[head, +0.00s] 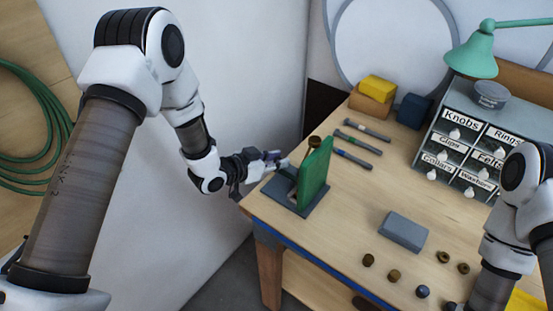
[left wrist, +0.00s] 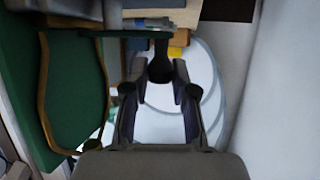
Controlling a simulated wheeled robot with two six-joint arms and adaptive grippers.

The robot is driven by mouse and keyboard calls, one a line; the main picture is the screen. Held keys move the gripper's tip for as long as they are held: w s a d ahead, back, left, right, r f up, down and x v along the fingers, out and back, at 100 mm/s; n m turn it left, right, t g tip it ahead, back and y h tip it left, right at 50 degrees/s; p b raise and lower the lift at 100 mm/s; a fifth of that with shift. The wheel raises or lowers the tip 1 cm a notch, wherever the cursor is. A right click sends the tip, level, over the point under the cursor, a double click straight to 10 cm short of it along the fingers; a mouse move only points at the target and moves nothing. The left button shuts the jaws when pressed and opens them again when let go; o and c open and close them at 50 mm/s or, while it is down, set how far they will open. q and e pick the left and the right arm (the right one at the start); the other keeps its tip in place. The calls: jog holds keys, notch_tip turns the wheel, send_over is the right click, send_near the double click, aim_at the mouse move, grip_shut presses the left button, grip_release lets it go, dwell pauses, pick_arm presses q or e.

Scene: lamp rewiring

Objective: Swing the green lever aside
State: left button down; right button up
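My left gripper (head: 281,161) is just left of the panel. In the left wrist view the panel (left wrist: 75,92) has a brown rim and lies left of the gripper (left wrist: 159,92). The fingers are apart, with a dark round-ended post (left wrist: 160,66) showing between their tips; contact cannot be told. My right gripper is out of frame.
Several dark rods (head: 352,146) lie behind the fixture. A grey block (head: 403,231) and several small knobs and rings lie front right. A labelled drawer cabinet (head: 471,137) and green lamp (head: 475,52) stand at the back right. The table's middle is mostly clear.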

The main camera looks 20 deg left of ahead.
pick_arm(q)
jog(key=shift+s+f+n+y, duration=0.15)
jog(key=shift+n+y, duration=0.15)
dwell(0.7)
jog(key=shift+s+f+n+t+y+b, duration=0.1)
jog(key=shift+s+n+t+y+b, duration=0.2)
jog(key=shift+n+y+b, duration=0.2)
jog(key=shift+s+n+t+y+b, duration=0.15)
jog(key=shift+n+t+y+b, duration=0.15)
jog(key=shift+n+y+b, duration=0.15)
jog(key=shift+s+d+n+t+y+b, duration=0.1)
jog(key=shift+s+n+t+y+b, duration=0.25)
jog(key=shift+n+y, duration=0.5)
jog(key=shift+s+n+y, duration=0.15)
jog(key=shift+n+y, duration=0.15)
jog(key=shift+y, duration=0.2)
jog(key=n+y+p, duration=0.1)
jog(key=p, duration=0.2)
jog(key=s+r+n+y+p, duration=0.1)
jog(key=y+p, duration=0.1)
jog(key=p, duration=0.1)
jog(key=shift+d+n+p, duration=0.1)
jog(key=shift+n+p, duration=0.2)
jog(key=shift+n, duration=0.1)
jog(key=shift+f+t+y+p, duration=0.25)
jog(key=shift+y+p, duration=0.15)
jog(key=shift+p, duration=0.2)
jog(key=c, duration=0.9)
grip_release()
